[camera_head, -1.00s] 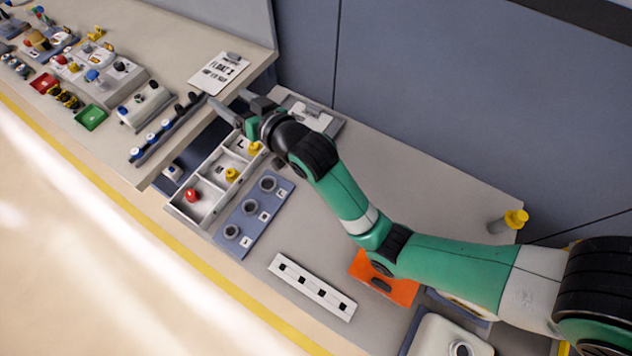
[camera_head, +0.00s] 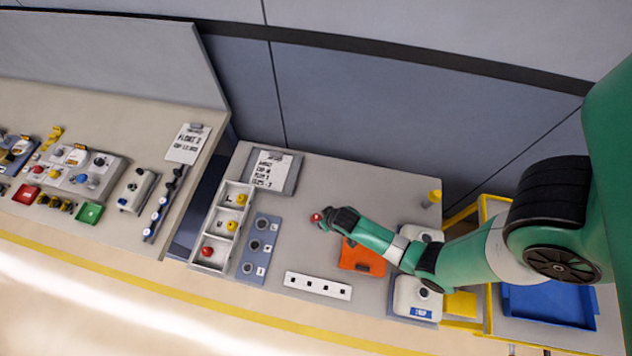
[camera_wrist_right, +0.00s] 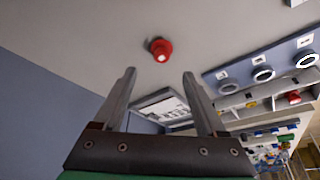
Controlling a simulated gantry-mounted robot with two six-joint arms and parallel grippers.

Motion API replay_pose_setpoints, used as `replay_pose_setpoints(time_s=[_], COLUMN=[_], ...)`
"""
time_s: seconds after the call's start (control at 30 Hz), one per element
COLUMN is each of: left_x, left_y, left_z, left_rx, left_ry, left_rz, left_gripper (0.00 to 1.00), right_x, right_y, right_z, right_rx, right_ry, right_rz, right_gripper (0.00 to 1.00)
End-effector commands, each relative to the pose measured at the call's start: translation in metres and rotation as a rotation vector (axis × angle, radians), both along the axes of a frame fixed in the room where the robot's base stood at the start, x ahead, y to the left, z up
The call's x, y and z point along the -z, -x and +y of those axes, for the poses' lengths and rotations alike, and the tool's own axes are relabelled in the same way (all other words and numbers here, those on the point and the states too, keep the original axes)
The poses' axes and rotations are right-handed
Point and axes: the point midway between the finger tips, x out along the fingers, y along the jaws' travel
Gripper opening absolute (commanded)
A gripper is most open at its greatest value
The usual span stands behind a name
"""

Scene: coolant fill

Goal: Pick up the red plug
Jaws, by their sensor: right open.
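A red plug (camera_wrist_right: 158,49) stands on the bare grey table top, just past the fingertips and between their lines in the right wrist view. It also shows in the head view (camera_head: 316,217), partly hidden beside the gripper. My right gripper (camera_wrist_right: 159,73) is open and empty, and the plug is not between its fingers. A second red plug (camera_head: 207,251) sits in the near compartment of the grey tray (camera_head: 193,258); it also shows in the right wrist view (camera_wrist_right: 293,97). My left gripper is not in view.
Yellow plugs (camera_head: 232,226) sit in other tray compartments. A blue-grey plate with round sockets (camera_head: 246,270) lies beside the tray. A white strip (camera_head: 318,286) and an orange plate (camera_head: 362,262) lie nearby. A labelled board (camera_head: 287,184) is behind. The table around the loose plug is clear.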

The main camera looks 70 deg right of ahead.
Motion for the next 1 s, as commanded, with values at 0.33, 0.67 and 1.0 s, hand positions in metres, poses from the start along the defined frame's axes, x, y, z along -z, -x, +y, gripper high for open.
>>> replay_pose_setpoints(time_s=[0.33, 0.67, 1.0], left_x=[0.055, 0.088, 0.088], left_y=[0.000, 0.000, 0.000], left_z=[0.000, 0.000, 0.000], left_rx=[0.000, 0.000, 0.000], left_ry=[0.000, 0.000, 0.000], left_rz=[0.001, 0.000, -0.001], left_gripper=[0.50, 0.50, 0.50], right_x=[0.053, 0.084, 0.095], right_y=[-0.017, -0.032, -0.038], right_z=[-0.014, -0.023, -0.028], right_rx=[0.000, 0.001, 0.000], right_ry=[0.001, 0.001, 0.001], right_rz=[-0.002, -0.003, -0.002], right_gripper=[0.74, 0.74, 0.74])
